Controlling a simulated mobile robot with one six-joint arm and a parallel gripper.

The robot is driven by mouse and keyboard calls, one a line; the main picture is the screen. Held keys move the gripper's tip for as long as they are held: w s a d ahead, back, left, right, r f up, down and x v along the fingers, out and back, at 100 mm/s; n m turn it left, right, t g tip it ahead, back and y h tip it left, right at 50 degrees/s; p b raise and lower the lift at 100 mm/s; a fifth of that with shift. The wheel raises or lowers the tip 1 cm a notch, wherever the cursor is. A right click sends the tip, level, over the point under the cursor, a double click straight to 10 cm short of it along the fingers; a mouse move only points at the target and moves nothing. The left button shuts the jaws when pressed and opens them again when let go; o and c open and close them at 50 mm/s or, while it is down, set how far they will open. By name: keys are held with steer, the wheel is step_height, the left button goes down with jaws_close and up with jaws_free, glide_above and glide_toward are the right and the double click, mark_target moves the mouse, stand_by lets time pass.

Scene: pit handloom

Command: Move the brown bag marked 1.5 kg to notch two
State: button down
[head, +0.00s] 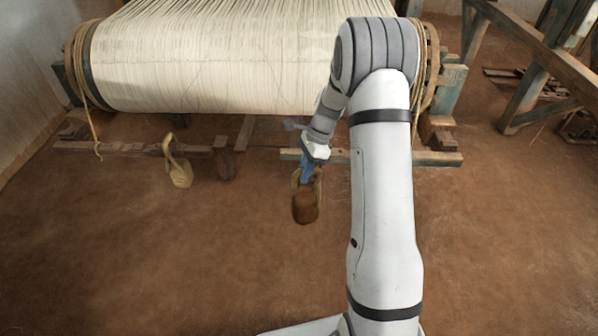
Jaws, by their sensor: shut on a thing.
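My gripper (305,180) is in front of the loom's lower beam, left of my forearm. It is shut on the loop of a brown bag (305,206), which hangs below the fingers. Any mark on the bag is too small to read. I cannot tell how far the bag is above the floor. No notch can be made out clearly, and my arm hides part of the loom's right side.
A tan bag with a loop (179,172) and a darker brown item (224,165) are by the low beam (130,148) at left. The warp roll (220,60) stands above. The earthen floor (150,270) in front is clear. Timber framing (535,85) stands at right.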

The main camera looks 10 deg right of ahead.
steer(key=shift+w+d+r+m+t, duration=0.15)
steer(key=shift+d+m+t, duration=0.1)
steer(key=shift+m, duration=0.3)
steer(key=shift+w+d+r+m+t, duration=0.15)
steer(key=shift+d+m+t, duration=0.1)
steer(key=shift+m, duration=0.3)
steer(key=s+d+m+t+h+p, duration=0.2)
steer(key=d+m+t+h+p, duration=0.3)
steer(key=d+m, duration=1.1)
steer(key=s+a+r+m+t+y+b, duration=0.1)
steer(key=s+a+m+b, duration=0.2)
steer(key=s, duration=0.6)
steer(key=shift+s+a+r+m+b, duration=0.15)
steer(key=shift+s+a+m+b, duration=0.15)
steer(key=shift+a+b, duration=1.15)
steer(key=shift+d, duration=0.15)
steer(key=shift+w, duration=0.1)
